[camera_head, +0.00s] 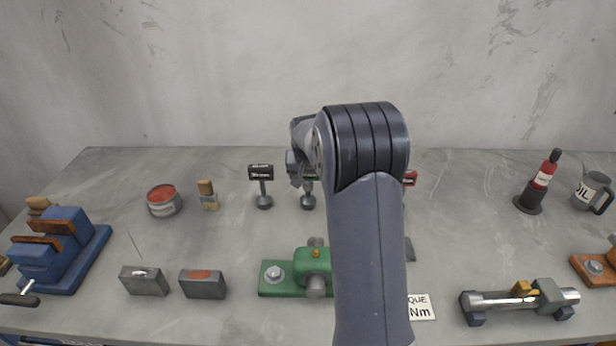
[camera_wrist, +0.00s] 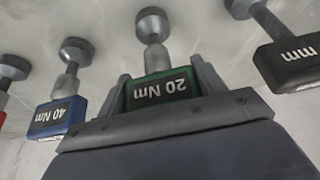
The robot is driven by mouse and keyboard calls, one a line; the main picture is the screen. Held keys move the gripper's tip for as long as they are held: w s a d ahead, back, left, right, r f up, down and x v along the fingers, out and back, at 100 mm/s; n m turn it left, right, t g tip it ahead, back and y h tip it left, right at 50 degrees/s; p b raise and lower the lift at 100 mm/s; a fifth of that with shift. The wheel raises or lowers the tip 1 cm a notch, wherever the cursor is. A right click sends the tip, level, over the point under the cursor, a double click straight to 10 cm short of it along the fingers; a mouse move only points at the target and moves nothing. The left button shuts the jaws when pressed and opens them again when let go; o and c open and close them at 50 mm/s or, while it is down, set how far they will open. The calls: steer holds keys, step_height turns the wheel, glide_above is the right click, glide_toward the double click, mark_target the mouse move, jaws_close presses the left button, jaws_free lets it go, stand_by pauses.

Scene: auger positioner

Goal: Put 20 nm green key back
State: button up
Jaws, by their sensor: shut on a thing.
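The green key, a block marked "20 Nm" (camera_wrist: 160,90), sits between the two fingers of my gripper (camera_wrist: 163,88) in the wrist view. My gripper is shut on it. A grey post with a round foot (camera_wrist: 153,24) lines up directly with the block, as with the neighbouring keys; whether the key rests fully on it I cannot tell. In the head view my gripper (camera_head: 301,168) is at the back of the bench, above a grey round foot (camera_head: 308,202), partly covered by my arm. The green block itself is not clear there.
A black key (camera_head: 261,172) stands just left of my gripper. A blue "40 Nm" key (camera_wrist: 60,118) is on the other side, and a red key (camera_head: 409,178) shows past my arm. A green fixture (camera_head: 285,275) stands in front. The bench between black key and brush (camera_head: 208,196) is clear.

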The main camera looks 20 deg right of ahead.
steer(key=o, duration=1.4)
steer(key=shift+r, duration=0.15)
steer(key=v, duration=1.2)
steer(key=shift+b, duration=0.35)
steer(key=x, duration=1.2)
steer(key=shift+f+p, duration=0.35)
steer(key=shift+f, duration=0.1)
step_height(320, 180, up, 3)
steer(key=shift+f, duration=0.15)
steer(key=shift+r, duration=0.5)
